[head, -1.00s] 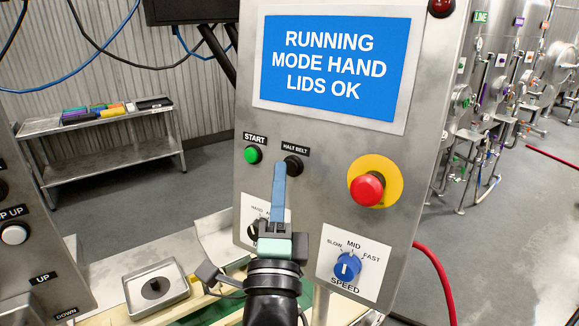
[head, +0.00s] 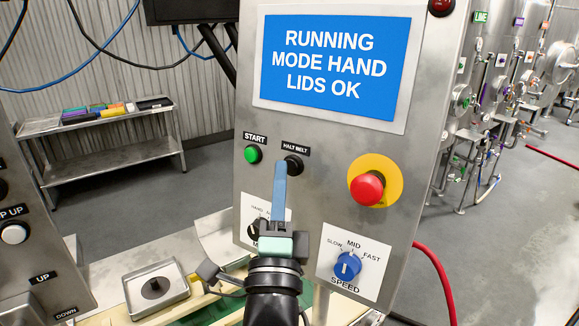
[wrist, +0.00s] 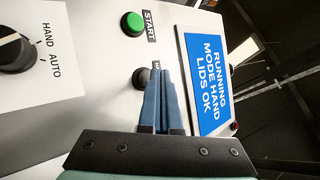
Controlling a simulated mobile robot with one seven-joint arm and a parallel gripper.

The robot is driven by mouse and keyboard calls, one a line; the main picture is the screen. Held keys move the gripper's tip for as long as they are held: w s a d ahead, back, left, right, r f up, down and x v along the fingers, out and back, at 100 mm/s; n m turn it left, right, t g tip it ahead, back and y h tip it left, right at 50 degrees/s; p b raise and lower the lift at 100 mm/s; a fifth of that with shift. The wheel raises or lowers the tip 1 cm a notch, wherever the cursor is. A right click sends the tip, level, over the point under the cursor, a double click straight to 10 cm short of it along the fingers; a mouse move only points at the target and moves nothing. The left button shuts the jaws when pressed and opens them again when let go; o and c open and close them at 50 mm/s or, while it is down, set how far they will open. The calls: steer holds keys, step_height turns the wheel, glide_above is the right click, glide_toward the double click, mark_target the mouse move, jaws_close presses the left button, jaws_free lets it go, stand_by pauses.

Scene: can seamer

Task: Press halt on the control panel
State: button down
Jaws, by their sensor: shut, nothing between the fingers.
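The control panel (head: 320,140) faces me, its screen (head: 335,66) reading "RUNNING MODE HAND LIDS OK". The black halt belt button (head: 294,162) sits right of the green start button (head: 253,154). My gripper (head: 280,166) is shut, its blue fingers empty, with the tips just below and left of the halt button in the head view. In the wrist view my gripper (wrist: 162,75) has its tips beside the black button (wrist: 143,79), partly covering it and its label. I cannot tell whether the tips touch it.
A red emergency button (head: 367,188) on a yellow plate is to the right. A blue speed knob (head: 347,266) is lower right, and a hand/auto selector (wrist: 14,50) is near my gripper. A second panel (head: 35,240) stands at left.

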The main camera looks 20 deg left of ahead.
steer(key=shift+w+d+f, duration=0.1)
steer(key=shift+w, duration=0.25)
steer(key=shift+w+d+f+b, duration=0.1)
steer(key=shift+w+b, duration=0.3)
steer(key=shift+b, duration=0.15)
stand_by(0.4)
stand_by(0.4)
steer(key=shift+s+a+r+p, duration=0.1)
steer(key=shift+s+p, duration=0.35)
steer(key=shift+p, duration=0.05)
steer(key=shift+s+a+r+p, duration=0.1)
steer(key=shift+s+p, duration=0.3)
steer(key=shift+p, duration=0.1)
